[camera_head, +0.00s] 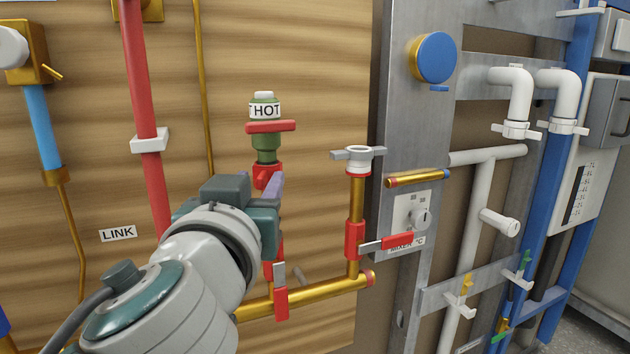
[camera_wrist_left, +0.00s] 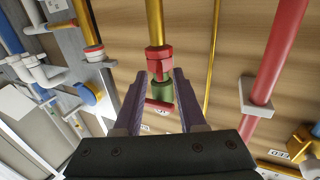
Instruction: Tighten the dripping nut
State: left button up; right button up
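A red nut (camera_head: 266,170) sits under the green valve body (camera_head: 266,146) marked HOT, and my gripper partly hides it. In the left wrist view the red nut (camera_wrist_left: 160,65) shows upside down between the brass pipe and the green body (camera_wrist_left: 160,92). My left gripper (camera_head: 271,184) is in front of this valve. In the wrist view its two purple fingers (camera_wrist_left: 160,74) are apart, with the nut framed between their tips. I see no contact. No drip is visible, so I cannot tell which joint leaks. My right gripper is not in view.
A brass pipe (camera_head: 335,289) runs low across. A thick red pipe (camera_head: 143,95) is on the left.

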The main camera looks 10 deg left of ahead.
pick_arm(q)
grip_shut()
dwell(0.3)
